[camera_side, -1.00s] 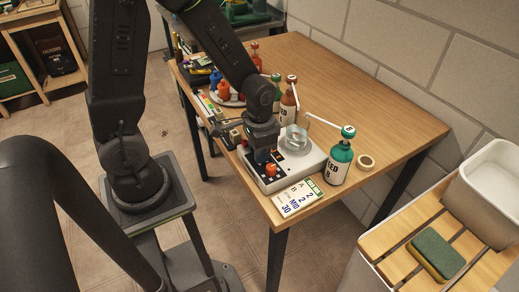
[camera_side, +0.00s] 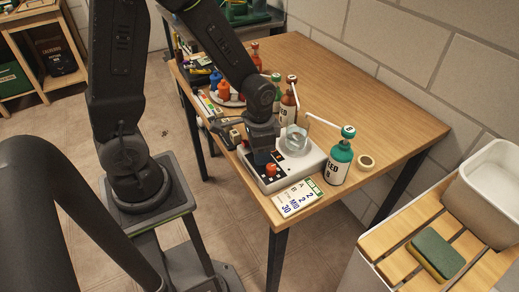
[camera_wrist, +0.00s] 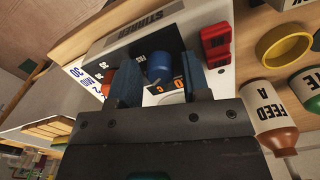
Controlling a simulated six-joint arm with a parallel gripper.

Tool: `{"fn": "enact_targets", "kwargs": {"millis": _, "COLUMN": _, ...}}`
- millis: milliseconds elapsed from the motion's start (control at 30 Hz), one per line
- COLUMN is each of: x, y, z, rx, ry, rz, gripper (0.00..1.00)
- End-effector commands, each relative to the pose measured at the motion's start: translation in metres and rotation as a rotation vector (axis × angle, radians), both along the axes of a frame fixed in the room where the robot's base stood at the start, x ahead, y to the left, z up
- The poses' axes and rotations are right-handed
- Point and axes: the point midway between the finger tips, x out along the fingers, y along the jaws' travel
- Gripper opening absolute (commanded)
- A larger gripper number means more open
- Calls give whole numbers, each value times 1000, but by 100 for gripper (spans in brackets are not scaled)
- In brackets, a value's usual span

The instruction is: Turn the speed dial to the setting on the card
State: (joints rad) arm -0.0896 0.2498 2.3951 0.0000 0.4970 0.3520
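A white stirrer box (camera_side: 311,160) stands at the table's front edge, with a glass beaker on top and a black front panel. A blue dial (camera_wrist: 160,66) sits on the panel beside letters reading "FAS", partly cut off. My gripper (camera_wrist: 160,82) is over the panel, its two blue fingers apart on either side of the blue dial, with gaps showing. Whether they touch it lower down is hidden. In the side view my gripper (camera_side: 262,157) hides the blue dial. An orange dial (camera_side: 271,170) is beside it. The card (camera_side: 297,199) lies by the box and reads "MID" and "30".
A red switch (camera_wrist: 215,42) sits on the box near my right finger. A green-capped bottle (camera_side: 341,160) and a tape roll (camera_side: 366,162) stand right of the box. The table's back right is clear.

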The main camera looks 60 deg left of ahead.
Motion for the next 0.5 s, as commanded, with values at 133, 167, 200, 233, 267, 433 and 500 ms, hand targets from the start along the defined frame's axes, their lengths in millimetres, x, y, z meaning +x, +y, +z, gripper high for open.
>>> {"fn": "enact_targets", "kwargs": {"millis": 133, "x": 0, "y": 0, "z": 0, "rx": 0, "ry": 0, "rz": 0, "gripper": 53}}
{"fn": "enact_targets", "kwargs": {"millis": 167, "x": 0, "y": 0, "z": 0, "rx": 0, "ry": 0, "rz": 0, "gripper": 53}}
{"fn": "enact_targets", "kwargs": {"millis": 200, "x": 0, "y": 0, "z": 0, "rx": 0, "ry": 0, "rz": 0, "gripper": 53}}
{"fn": "enact_targets", "kwargs": {"millis": 233, "x": 0, "y": 0, "z": 0, "rx": 0, "ry": 0, "rz": 0, "gripper": 53}}
{"fn": "enact_targets", "kwargs": {"millis": 267, "x": 0, "y": 0, "z": 0, "rx": 0, "ry": 0, "rz": 0, "gripper": 53}}
{"fn": "enact_targets", "kwargs": {"millis": 433, "x": 1, "y": 0, "z": 7, "rx": 0, "ry": -3, "rz": 1, "gripper": 53}}
{"fn": "enact_targets", "kwargs": {"millis": 500, "x": 1, "y": 0, "z": 15, "rx": 1, "ry": -5, "rz": 1, "gripper": 53}}
